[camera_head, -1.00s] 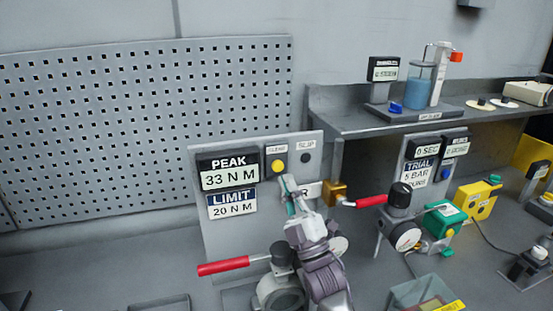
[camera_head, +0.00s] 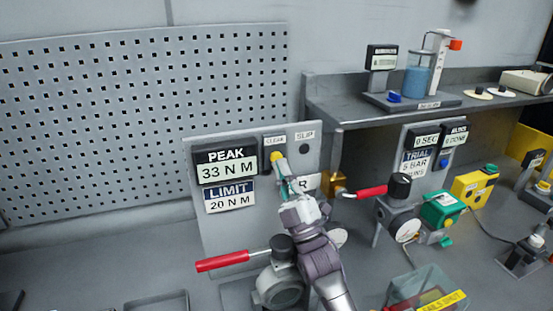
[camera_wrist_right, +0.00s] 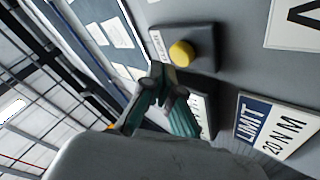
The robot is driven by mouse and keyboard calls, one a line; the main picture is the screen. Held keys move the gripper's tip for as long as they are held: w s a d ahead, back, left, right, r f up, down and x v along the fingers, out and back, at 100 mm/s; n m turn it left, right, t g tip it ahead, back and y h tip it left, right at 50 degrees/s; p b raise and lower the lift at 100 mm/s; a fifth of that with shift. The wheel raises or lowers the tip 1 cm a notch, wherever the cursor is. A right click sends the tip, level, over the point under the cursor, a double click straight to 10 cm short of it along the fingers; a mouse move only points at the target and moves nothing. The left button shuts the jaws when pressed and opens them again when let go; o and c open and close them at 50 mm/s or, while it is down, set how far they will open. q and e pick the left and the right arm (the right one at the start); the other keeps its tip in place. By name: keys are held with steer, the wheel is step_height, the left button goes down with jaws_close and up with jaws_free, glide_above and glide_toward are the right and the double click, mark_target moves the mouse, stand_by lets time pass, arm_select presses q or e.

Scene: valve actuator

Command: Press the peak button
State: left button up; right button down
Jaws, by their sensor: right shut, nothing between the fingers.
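A grey panel (camera_head: 205,240) carries a PEAK display (camera_head: 226,167) reading 33 N M and a LIMIT plate (camera_head: 230,197) reading 20 N M. A round yellow button sits right of the PEAK display, on a dark block under a label that seems to read CLEAR. The button (camera_wrist_right: 181,54) shows whole in the right wrist view and is partly covered in the head view. My right gripper (camera_head: 281,169) is shut and empty, its fingertips just below the button. The fingertips (camera_wrist_right: 163,78) also show in the wrist view; I cannot tell whether they touch it. My left gripper is not in view.
A SLIP indicator (camera_head: 304,147) sits right of the button. A red-handled valve (camera_head: 222,261) stands below the panel, and another red lever (camera_head: 372,191) is to the right. A clear box (camera_head: 413,283) stands at the front. A shelf (camera_head: 335,118) is behind on the right.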

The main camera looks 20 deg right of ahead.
steer(key=shift+d+h, duration=0.1)
steer(key=shift+h, duration=0.2)
steer(key=shift+w, duration=0.1)
stand_by(0.3)
steer(key=shift+w+b, duration=0.3)
steer(key=shift+w, duration=0.05)
steer(key=shift+w, duration=0.15)
steer(key=shift+w+r+b, duration=0.15)
steer(key=shift+w+b, duration=0.1)
steer(key=shift+b, duration=0.25)
stand_by(0.9)
steer(key=shift+f, duration=0.2)
stand_by(0.4)
steer(key=shift+s+f, duration=0.1)
steer(key=shift+f, duration=0.1)
steer(key=shift+s+f, duration=0.15)
steer(key=shift+s, duration=0.3)
